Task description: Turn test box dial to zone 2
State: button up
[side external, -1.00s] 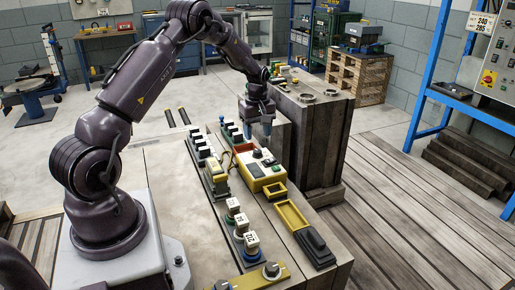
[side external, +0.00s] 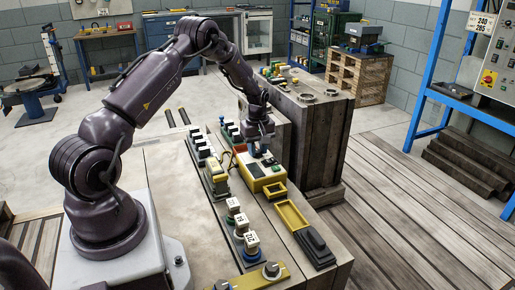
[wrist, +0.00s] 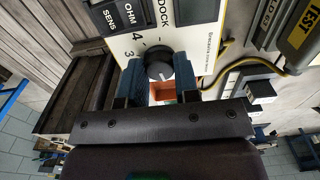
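The test box (side external: 272,174), yellow with a cream panel, sits on the bench in the side external view. In the wrist view its panel (wrist: 125,43) carries "OHM", "SENS" and "DOCK" labels. The round dark dial (wrist: 158,66) has a "4" and a "3" printed at its left; the other numbers are hidden. A short pale mark shows on its lower edge. My gripper (wrist: 160,72) is open, with one blue finger on each side of the dial. The gaps are very small, and I cannot tell whether either finger touches it.
An orange recess (wrist: 163,92) shows below the dial in the wrist view. A yellow cable (wrist: 245,63) runs at the right. A yellow tray (side external: 291,215), white-topped blocks (side external: 239,222) and a row of dark switches (side external: 200,145) stand around the box on the bench.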

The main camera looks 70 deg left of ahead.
jog(key=shift+m, duration=0.3)
jog(key=m, duration=0.3)
jog(key=shift+m, duration=0.3)
jog(key=m, duration=0.3)
jog(key=shift+m, duration=0.3)
jog(key=m, duration=0.4)
jog(key=shift+m, duration=1.9)
jog(key=shift+r, duration=0.1)
jog(key=o, duration=0.9)
jog(key=shift+o, duration=0.2)
